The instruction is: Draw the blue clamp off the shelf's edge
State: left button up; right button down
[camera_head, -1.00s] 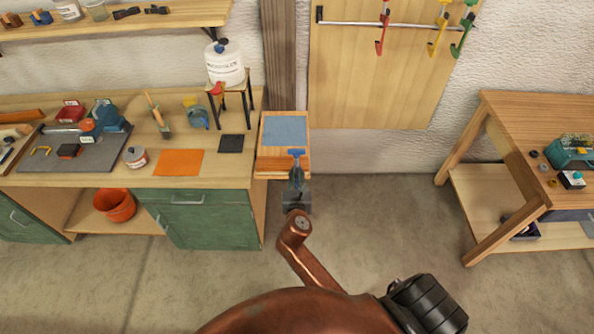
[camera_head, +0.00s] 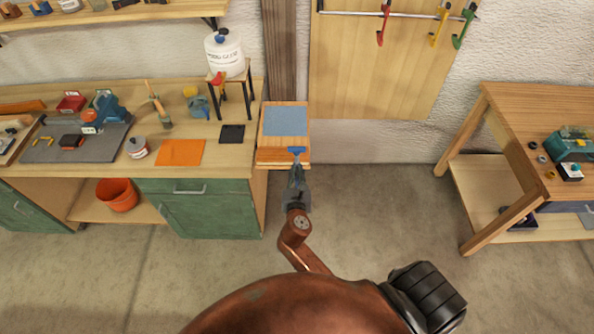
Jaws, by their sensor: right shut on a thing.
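The blue clamp (camera_head: 297,150) is at the front edge of the small wooden shelf (camera_head: 290,146), which bears a blue-grey mat (camera_head: 287,121). Only the clamp's blue upper part shows clearly. My right gripper (camera_head: 297,170) is directly in front of the shelf's edge, shut on the clamp. The gripper hides the clamp's lower part, and I cannot tell whether the clamp still touches the shelf. My left gripper is not in view.
A workbench (camera_head: 60,170) with tools, an orange sheet (camera_head: 180,152) and a water container (camera_head: 224,55) on a stand lies left of the shelf. A wooden table (camera_head: 530,110) stands at the right. The floor between is clear. Coloured clamps (camera_head: 384,25) hang on a rail.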

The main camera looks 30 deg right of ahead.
aim_at(297, 174)
jog(key=shift+r, duration=0.2)
jog(key=shift+s+a+r+p, duration=0.25)
jog(key=shift+s+r+p, duration=0.2)
jog(key=shift+p, duration=0.35)
jog(key=r+p, duration=0.1)
jog(key=s+a+r+p, duration=0.1)
jog(key=s+r+p, duration=0.1)
jog(key=shift+s+a+p, duration=0.25)
jog(key=shift+p, duration=0.1)
